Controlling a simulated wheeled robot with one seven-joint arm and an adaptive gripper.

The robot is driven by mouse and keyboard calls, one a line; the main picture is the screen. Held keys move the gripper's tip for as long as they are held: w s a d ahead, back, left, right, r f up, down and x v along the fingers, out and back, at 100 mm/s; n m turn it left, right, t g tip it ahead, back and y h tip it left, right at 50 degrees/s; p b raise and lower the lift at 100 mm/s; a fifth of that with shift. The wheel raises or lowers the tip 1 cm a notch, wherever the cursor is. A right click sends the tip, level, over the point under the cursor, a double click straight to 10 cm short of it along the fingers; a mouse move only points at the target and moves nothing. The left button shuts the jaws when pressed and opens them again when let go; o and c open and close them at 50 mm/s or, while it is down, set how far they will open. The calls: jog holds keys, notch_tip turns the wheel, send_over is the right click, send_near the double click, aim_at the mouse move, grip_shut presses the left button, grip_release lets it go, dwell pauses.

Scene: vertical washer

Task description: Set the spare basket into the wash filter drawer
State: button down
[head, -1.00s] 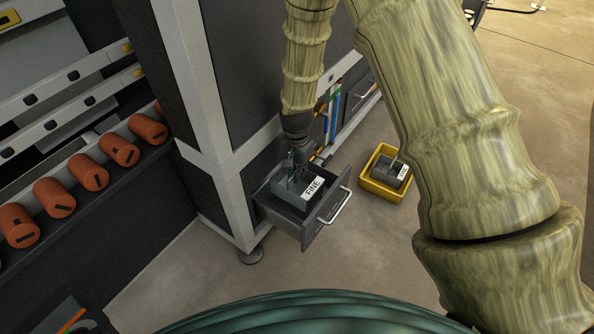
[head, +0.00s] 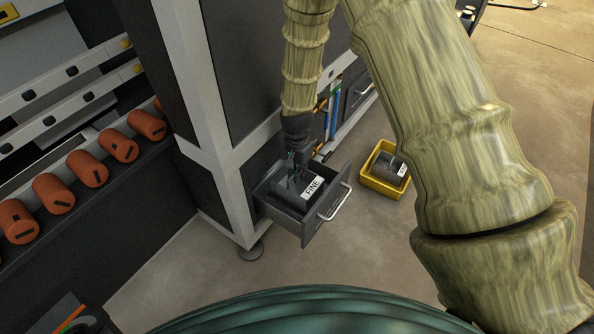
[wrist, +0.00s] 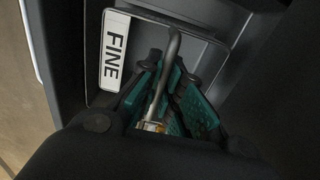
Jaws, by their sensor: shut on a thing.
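The grey basket marked FINE (head: 312,187) sits down inside the pulled-out wash filter drawer (head: 312,231), with the drawer walls around it. I cannot tell whether it rests on the drawer floor. My gripper (head: 297,172) is above the basket, pointing down, shut on its thin bent handle. In the wrist view, the green pads of my gripper (wrist: 168,98) close around the grey handle (wrist: 172,50), and the FINE label (wrist: 115,50) is beside it. The basket's far and lower sides are hidden.
A yellow tray (head: 372,181) on the floor, right of the drawer, holds another grey basket (head: 391,166) with a white label. Several orange cylinders (head: 88,168) line a shelf at left. A pale cabinet post (head: 215,130) stands beside the drawer. Floor in front is clear.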

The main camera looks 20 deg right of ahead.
jog(key=shift+f+b, duration=0.45)
jog(key=shift+f, duration=1.65)
jog(key=c, duration=1.5)
grip_release()
jog(key=shift+r, duration=6)
